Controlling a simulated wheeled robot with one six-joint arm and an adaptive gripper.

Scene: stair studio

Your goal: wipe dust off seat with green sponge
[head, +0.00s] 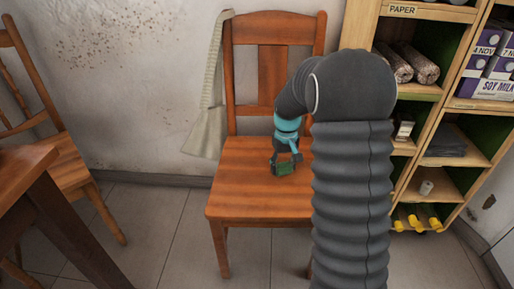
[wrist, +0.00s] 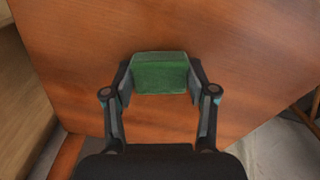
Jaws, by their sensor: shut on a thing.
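The green sponge (head: 285,168) is at my gripper's end over the wooden chair seat (head: 240,190) in the head view. My gripper (head: 286,160) is shut on the sponge, which also shows between the fingers in the wrist view (wrist: 160,72). The sponge is at or just above the seat; I cannot tell whether it touches. The seat also fills most of the wrist view (wrist: 250,60), orange-brown with faint grain. No dust is clearly visible on the seat. My arm hides the right part of the seat.
A pale cloth bag (head: 207,130) hangs at the left of the chair back (head: 273,70). A shelf unit (head: 445,97) with several goods stands close on the right. Another wooden chair (head: 65,165) and a table (head: 25,185) stand at the left. Tiled floor (head: 160,220) is clear between.

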